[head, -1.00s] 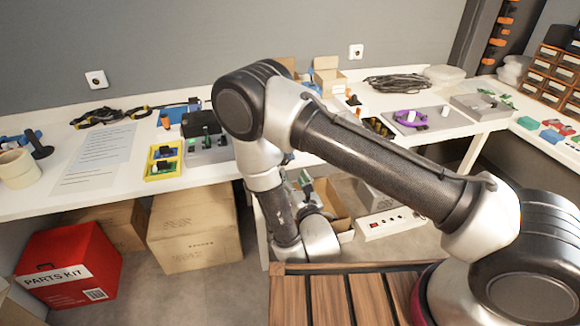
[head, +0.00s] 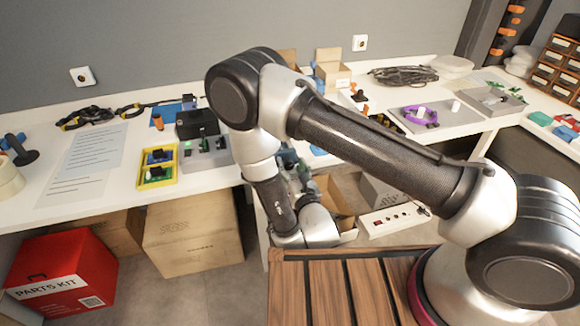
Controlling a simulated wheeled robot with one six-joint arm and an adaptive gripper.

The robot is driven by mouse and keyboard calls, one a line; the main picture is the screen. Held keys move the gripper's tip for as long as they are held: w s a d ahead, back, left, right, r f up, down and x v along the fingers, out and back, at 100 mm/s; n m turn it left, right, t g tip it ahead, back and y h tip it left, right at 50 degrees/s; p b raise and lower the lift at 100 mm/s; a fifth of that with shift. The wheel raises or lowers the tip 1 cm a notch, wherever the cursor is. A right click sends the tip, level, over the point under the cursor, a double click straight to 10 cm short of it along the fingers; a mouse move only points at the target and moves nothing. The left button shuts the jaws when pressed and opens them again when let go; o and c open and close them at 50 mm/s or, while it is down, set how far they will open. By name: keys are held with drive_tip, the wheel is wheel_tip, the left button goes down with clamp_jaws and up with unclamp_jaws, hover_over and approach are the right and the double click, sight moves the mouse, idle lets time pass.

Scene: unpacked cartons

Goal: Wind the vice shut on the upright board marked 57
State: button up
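No board marking 57 can be read in the head view. A grey block with a small green piece on it (head: 494,101) sits at the right of the white bench; it may be the vice, but I cannot tell. A grey unit with an upright dark and green piece (head: 207,152) stands left of my elbow. My gripper (head: 292,163) seems to be the dark shapes beside my folded wrist, at the bench's front edge. It is partly hidden by my arm, and its fingers cannot be made out. It appears apart from both grey units.
A grey plate with a purple ring (head: 437,118), a yellow tray (head: 157,179) and a black box (head: 196,123) are on the white bench (head: 105,196). Below stand a carton (head: 193,231), a red parts kit box (head: 62,272) and a power strip (head: 395,221).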

drive_tip(key=c, duration=0.9)
drive_tip(key=shift+m, duration=0.4)
